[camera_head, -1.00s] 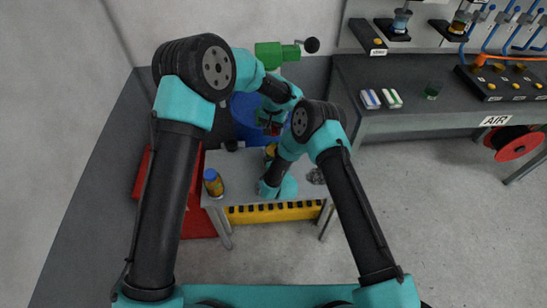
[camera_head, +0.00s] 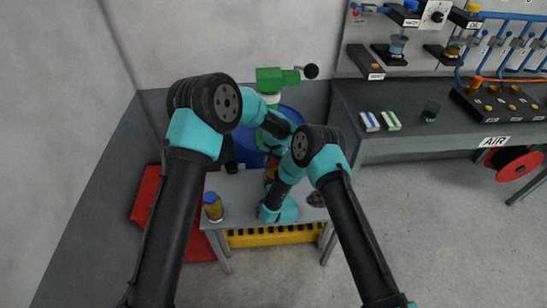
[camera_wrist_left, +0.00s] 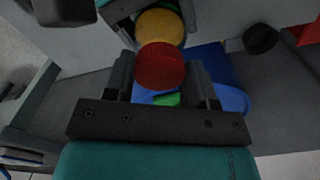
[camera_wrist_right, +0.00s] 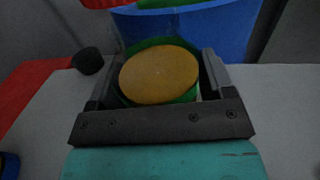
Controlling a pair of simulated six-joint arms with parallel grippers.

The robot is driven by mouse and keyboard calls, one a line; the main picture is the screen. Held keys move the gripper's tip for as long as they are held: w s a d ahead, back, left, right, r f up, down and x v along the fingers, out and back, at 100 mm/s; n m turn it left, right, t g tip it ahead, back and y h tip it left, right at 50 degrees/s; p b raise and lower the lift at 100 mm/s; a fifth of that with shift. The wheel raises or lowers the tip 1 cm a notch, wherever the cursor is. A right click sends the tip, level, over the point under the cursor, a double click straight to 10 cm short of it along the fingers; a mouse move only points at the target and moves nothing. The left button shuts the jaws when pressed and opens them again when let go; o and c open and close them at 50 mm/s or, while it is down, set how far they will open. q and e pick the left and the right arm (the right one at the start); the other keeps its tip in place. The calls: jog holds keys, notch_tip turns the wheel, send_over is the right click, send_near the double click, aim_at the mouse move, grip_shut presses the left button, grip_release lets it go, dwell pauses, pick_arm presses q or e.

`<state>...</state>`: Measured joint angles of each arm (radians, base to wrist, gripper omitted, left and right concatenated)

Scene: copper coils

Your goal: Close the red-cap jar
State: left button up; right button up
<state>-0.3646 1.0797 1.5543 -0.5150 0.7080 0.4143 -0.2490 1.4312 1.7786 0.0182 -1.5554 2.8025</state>
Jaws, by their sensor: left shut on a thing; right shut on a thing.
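The red cap (camera_wrist_left: 160,65) is between the fingers of my left gripper (camera_wrist_left: 160,82), which is shut on it. Its edge also shows at the top of the right wrist view (camera_wrist_right: 105,3). The red-cap jar (camera_wrist_right: 160,74) is open, with a green rim and orange-yellow contents, and stands upright between the fingers of my right gripper (camera_wrist_right: 157,78), shut on it. In the left wrist view the jar's yellow top (camera_wrist_left: 160,28) shows just beyond the cap. The gap between cap and jar cannot be judged. In the head view my arms mostly hide both.
A blue-cap jar (camera_head: 213,207) stands at the table's left side. A blue barrel (camera_wrist_right: 190,30) is behind the table. A dark round thing (camera_wrist_right: 88,61) lies left of the jar. A grey lump (camera_head: 316,200) is at the table's right.

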dwell(0.6)
pick_arm(q)
jog(key=shift+f, duration=0.9)
jog(key=shift+f, duration=0.55)
dwell(0.4)
